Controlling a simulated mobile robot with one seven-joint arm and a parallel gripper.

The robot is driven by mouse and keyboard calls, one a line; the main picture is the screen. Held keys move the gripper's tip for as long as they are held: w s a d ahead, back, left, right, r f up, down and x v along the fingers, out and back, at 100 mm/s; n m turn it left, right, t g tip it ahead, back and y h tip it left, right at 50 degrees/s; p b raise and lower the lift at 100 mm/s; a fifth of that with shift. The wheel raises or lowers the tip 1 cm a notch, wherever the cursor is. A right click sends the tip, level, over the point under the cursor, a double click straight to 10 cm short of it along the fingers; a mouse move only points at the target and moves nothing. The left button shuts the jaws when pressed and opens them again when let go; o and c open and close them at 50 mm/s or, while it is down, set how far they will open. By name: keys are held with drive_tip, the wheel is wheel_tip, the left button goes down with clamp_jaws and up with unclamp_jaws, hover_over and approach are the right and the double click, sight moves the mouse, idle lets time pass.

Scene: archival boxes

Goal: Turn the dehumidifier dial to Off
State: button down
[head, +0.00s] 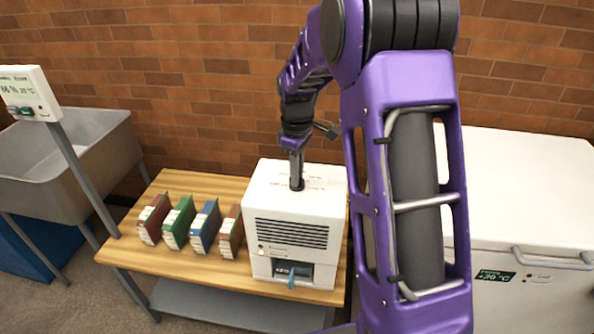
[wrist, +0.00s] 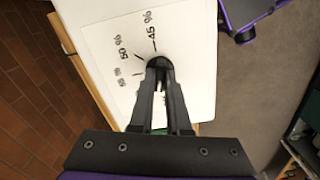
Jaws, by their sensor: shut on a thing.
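The dehumidifier (head: 293,222) is a white box with a dark grille, standing at the right end of the wooden table. Its dial (wrist: 155,60) is a small dark knob on the top face, mostly hidden by my fingers. In the wrist view, printed marks on the white top (wrist: 105,35) read 45 % and 50 %, with another, less clear percentage beside them. I see no Off mark, and the pointer cannot be made out. My gripper (head: 297,186) comes straight down onto the top. In the wrist view my gripper (wrist: 158,66) is shut on the dial.
Several coloured boxes (head: 178,222) stand in a row on the wooden table (head: 150,254), left of the dehumidifier. A metal sink (head: 85,150) and a display on a post (head: 28,95) are at the left. A white chest freezer (head: 525,190) is at the right.

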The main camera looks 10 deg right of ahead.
drive_tip(key=shift+n+p, duration=0.5)
drive_tip(key=shift+n, duration=1.2)
drive_tip(key=c, duration=0.9)
unclamp_jaws()
drive_tip(key=shift+r, duration=0.15)
wheel_tip(320, 180, up, 17)
drive_tip(key=shift+r+p, duration=0.1)
drive_tip(key=shift+p, duration=1)
